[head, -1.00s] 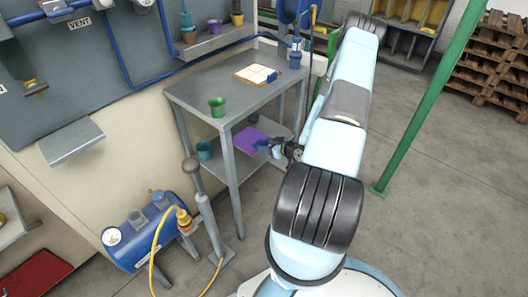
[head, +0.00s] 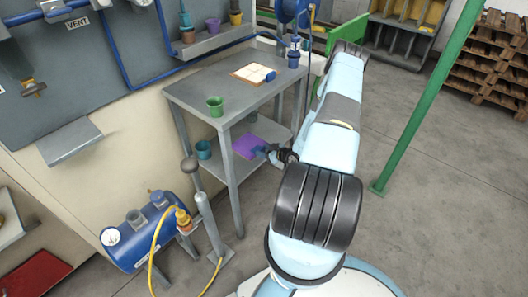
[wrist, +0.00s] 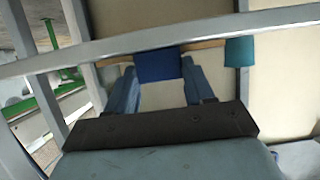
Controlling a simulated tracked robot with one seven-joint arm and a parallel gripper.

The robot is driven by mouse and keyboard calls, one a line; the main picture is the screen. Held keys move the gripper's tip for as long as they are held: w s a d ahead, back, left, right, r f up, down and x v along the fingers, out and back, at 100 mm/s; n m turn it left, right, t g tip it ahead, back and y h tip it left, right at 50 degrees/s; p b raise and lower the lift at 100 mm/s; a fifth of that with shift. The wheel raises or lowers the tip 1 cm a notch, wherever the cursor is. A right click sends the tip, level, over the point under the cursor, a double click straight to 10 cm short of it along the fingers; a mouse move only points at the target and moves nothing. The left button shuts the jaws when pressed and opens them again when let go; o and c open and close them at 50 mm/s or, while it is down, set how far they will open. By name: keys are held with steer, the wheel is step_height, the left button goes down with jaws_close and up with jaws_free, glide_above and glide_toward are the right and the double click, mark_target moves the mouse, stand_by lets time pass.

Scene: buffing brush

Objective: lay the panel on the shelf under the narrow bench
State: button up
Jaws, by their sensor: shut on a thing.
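The narrow bench (head: 185,97) has a grey top on legs, with a shelf (head: 222,172) under it. A flat purple panel (head: 246,147) shows over the shelf, just right of the near front leg. My gripper (head: 268,149) reaches in from the bench's right side and is shut on it. In the wrist view a dark blue block (wrist: 158,65) sits between my blue fingers, with a thin brown strip running out on both sides close to the shelf edge. The panel looks low and near level; I cannot tell whether it touches the shelf.
A teal pot (head: 203,149) stands on the shelf left of the panel. A green pot (head: 215,106) and a board with white sheets (head: 251,75) are on the bench top. A lever stand (head: 207,222) and blue tank (head: 150,232) are at the front left. A green post (head: 420,110) stands right.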

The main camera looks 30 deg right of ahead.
steer(key=o, duration=1.1)
steer(key=shift+c, duration=0.2)
steer(key=v, duration=1.2)
steer(key=shift+s, duration=0.15)
